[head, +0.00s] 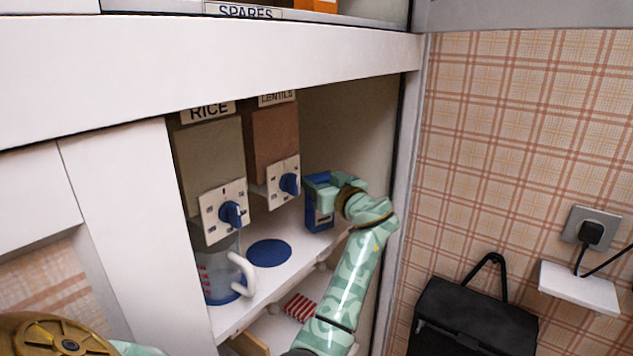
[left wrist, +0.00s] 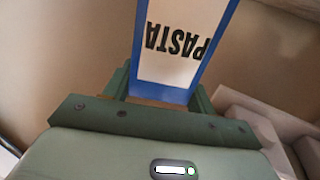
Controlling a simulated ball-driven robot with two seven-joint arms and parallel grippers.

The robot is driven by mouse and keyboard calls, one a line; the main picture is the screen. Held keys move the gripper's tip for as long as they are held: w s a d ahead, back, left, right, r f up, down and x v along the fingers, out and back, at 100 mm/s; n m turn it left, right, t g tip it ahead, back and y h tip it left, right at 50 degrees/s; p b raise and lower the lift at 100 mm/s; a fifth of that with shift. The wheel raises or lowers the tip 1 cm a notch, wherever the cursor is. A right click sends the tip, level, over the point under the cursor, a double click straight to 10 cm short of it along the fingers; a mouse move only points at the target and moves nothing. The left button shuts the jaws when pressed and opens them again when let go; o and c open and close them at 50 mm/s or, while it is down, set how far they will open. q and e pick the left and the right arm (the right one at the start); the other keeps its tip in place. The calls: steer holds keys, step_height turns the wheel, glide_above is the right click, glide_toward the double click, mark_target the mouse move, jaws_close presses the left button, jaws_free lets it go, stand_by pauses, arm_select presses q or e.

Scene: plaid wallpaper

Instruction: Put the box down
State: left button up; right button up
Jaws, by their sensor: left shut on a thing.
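The blue box (head: 319,216) is inside the cupboard, at the right end of the shelf (head: 300,243). In the left wrist view the box (left wrist: 180,45) has a white label reading PASTA, upside down in that picture. My left gripper (head: 322,184) is shut on the box near its top, with one green finger on each side in the left wrist view (left wrist: 162,92). The box looks upright, with its bottom at or just above the shelf; I cannot tell whether it touches. My right gripper does not show.
Left of the box are the RICE (head: 208,155) and LENTILS (head: 275,140) dispensers with blue knobs. A blue round mat (head: 269,253) lies bare under LENTILS. A measuring jug (head: 221,280) stands under RICE. A red-striped thing (head: 300,307) lies below. A black bag (head: 475,320) hangs right.

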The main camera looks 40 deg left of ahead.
arm_select(q)
steer(key=shift+s+a+f, duration=0.1)
steer(key=shift+a, duration=0.05)
steer(key=o, duration=1.6)
steer(key=shift+a, duration=0.1)
steer(key=v, duration=1.2)
steer(key=shift+r, duration=0.2)
